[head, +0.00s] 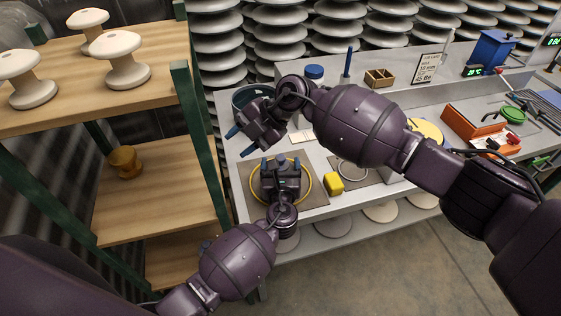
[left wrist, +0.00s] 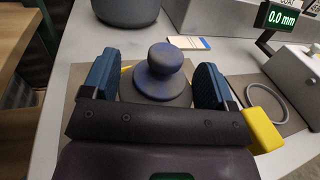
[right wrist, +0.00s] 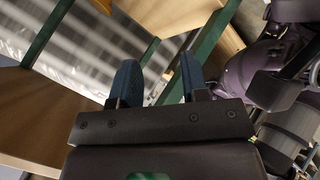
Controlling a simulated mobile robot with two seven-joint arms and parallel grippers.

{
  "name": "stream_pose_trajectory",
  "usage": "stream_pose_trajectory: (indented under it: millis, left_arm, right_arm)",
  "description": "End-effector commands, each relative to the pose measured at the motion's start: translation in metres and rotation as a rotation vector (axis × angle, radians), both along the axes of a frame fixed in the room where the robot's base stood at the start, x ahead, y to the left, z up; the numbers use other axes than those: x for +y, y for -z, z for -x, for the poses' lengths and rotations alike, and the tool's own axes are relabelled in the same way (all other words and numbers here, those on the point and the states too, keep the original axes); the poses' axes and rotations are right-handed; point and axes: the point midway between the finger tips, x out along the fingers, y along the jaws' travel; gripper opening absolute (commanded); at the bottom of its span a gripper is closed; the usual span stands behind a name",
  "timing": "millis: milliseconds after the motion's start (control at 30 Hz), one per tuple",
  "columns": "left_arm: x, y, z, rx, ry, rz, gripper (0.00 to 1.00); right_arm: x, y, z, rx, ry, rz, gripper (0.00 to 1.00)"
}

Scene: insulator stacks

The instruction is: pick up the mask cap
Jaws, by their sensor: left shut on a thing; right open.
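The mask cap (left wrist: 165,70) is a dark blue-grey piece with a round knob on a wider disc, seen upright in the left wrist view. My left gripper (left wrist: 158,85) is around it with one blue finger on each side, shut on it. In the head view this gripper (head: 281,164) points down over the brown mat (head: 255,203) and hides the cap. A yellow ring (head: 309,184) lies on the mat around that spot. My right gripper (head: 241,142) is open and empty above the bench's left end; its fingers also show in the right wrist view (right wrist: 158,80).
A yellow block (head: 333,184) stands right of the mat, close to the left gripper. A dark tub (head: 240,98) is behind, beside the right gripper. A wooden shelf rack (head: 150,190) with green posts stands left of the bench, holding white insulators (head: 124,60).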

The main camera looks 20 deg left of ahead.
Motion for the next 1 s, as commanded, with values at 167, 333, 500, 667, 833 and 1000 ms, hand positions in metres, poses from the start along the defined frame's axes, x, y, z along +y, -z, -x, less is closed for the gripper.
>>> stream_pose_trajectory:
  millis: [167, 333, 500, 667, 833, 1000]
  left_arm:
    - [0.0, 0.0, 0.0, 0.0, 0.0, 0.0, 0.43]
    - [0.0, 0.0, 0.0, 0.0, 0.0, 0.0, 0.43]
    - [0.0, 0.0, 0.0, 0.0, 0.0, 0.0, 0.43]
    - [0.0, 0.0, 0.0, 0.0, 0.0, 0.0, 0.43]
    - [0.0, 0.0, 0.0, 0.0, 0.0, 0.0, 0.43]
    - [0.0, 0.0, 0.0, 0.0, 0.0, 0.0, 0.43]
  right_arm:
    - [-0.021, 0.003, -0.023, -0.114, -0.036, 0.301, 0.41]
    - [-0.046, -0.005, -0.049, -0.213, -0.016, 0.55, 0.41]
    - [-0.063, -0.017, -0.067, -0.278, 0.016, 0.703, 0.41]
    - [-0.07, -0.017, -0.073, -0.298, 0.033, 0.758, 0.41]
    - [-0.07, 0.007, -0.073, -0.299, 0.033, 0.763, 0.41]
    - [-0.069, 0.032, -0.073, -0.297, 0.034, 0.761, 0.41]
